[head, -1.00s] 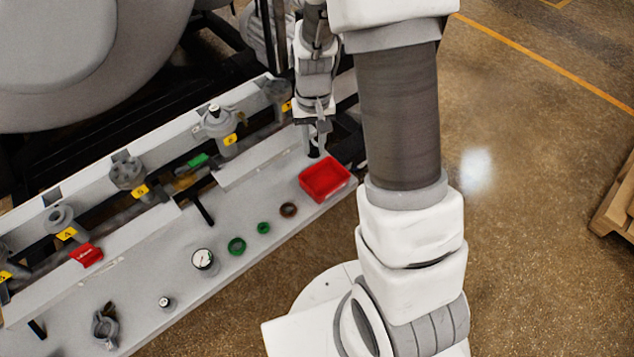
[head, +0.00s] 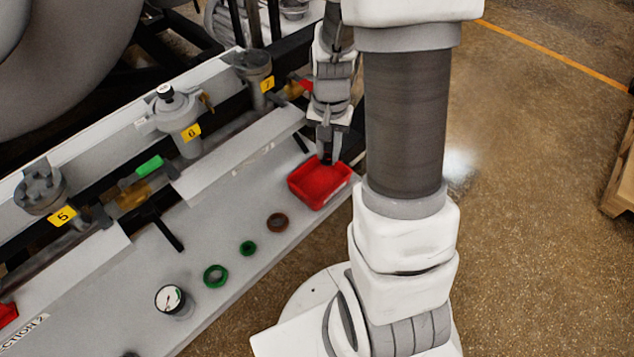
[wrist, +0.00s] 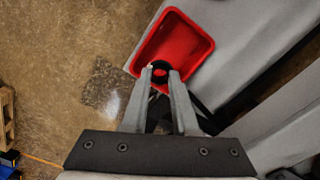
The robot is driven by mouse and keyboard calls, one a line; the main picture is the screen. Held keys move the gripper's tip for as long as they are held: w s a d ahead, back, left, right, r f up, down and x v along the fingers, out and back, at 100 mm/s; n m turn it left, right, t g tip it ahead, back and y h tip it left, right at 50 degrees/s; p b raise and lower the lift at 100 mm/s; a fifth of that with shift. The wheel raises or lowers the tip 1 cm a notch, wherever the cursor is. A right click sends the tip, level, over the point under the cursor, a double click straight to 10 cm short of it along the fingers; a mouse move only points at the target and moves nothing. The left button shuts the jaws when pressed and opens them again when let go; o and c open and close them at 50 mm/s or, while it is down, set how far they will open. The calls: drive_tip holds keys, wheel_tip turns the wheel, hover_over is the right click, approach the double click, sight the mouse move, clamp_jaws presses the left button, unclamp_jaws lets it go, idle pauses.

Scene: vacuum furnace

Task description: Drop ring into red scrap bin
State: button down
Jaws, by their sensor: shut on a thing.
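The red scrap bin (head: 303,192) is an open tray near the right end of the grey bench. It also shows in the wrist view (wrist: 202,34). My gripper (head: 327,155) points down at the bin's far side. In the wrist view my gripper (wrist: 160,74) is shut on a small black ring (wrist: 160,67). The bin's red shows through the ring's hole. The ring appears over the bin, towards one edge; its exact height above the bin floor is hard to tell. In the head view the ring is small and dark between the fingertips.
On the bench (head: 235,285) lie a brown ring (head: 277,222), two green rings (head: 215,276) and a pressure gauge (head: 170,299). Numbered valve fittings (head: 178,125) line the rail behind. A wooden pallet (head: 618,185) stands at the far right on open floor.

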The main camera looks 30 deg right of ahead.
wheel_tip(320, 180, down, 6)
drive_tip(key=b, duration=0.4)
drive_tip(key=shift+r, duration=0.15)
drive_tip(key=c, duration=0.6)
unclamp_jaws()
drive_tip(key=shift+r, duration=0.1)
wheel_tip(320, 180, up, 17)
drive_tip(key=p, duration=0.5)
drive_tip(key=shift+r, duration=0.2)
